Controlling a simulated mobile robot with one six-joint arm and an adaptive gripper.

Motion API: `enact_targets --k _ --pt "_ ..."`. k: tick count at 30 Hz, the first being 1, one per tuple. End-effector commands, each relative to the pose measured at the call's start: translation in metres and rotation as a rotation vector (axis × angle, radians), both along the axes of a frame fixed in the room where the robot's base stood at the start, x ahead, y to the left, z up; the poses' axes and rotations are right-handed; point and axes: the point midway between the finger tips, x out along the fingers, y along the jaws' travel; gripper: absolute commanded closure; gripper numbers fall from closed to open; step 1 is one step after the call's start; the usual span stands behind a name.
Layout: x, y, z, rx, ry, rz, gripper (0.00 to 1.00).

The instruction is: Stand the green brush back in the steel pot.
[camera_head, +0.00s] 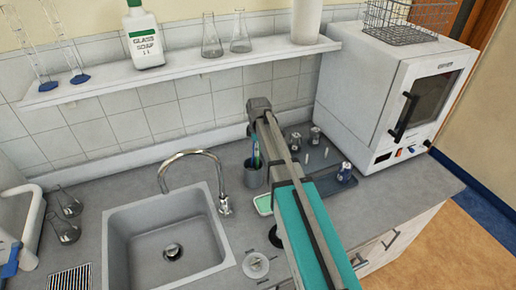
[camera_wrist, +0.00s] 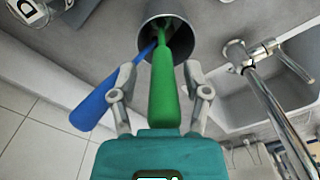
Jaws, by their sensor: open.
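The steel pot (camera_head: 254,176) stands on the counter right of the sink, and its dark mouth shows in the wrist view (camera_wrist: 146,36). The green brush (camera_wrist: 165,95) has its lower end inside the pot and its thick handle rising towards my wrist camera. A blue brush (camera_wrist: 95,103) also stands in the pot, leaning to the left in the wrist view. My gripper (camera_wrist: 160,76) is open, with one finger on each side of the green handle and gaps visible. In the head view my arm partly covers the area around the pot, and the brushes show only as thin handles.
The sink (camera_head: 118,240) and curved tap (camera_head: 190,156) are left of the pot. A pale green dish (camera_head: 264,204) and a grey tray (camera_head: 325,190) with small items are to the right. A shelf (camera_head: 190,72) with glassware runs above; a white oven (camera_head: 395,85) stands at right.

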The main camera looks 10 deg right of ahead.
Motion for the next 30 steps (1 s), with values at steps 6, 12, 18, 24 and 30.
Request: enact_targets --k 6,12,18,24,30 --pt "0.0 0.0 0.016 0.0 0.0 0.0 0.38" --pt "0.0 0.0 0.033 0.0 0.0 0.0 0.38" --pt "0.0 0.0 0.05 0.0 0.0 0.0 0.38" --pt "0.0 0.0 0.067 0.0 0.0 0.0 0.38" --pt "0.0 0.0 0.084 0.0 0.0 0.0 0.38"
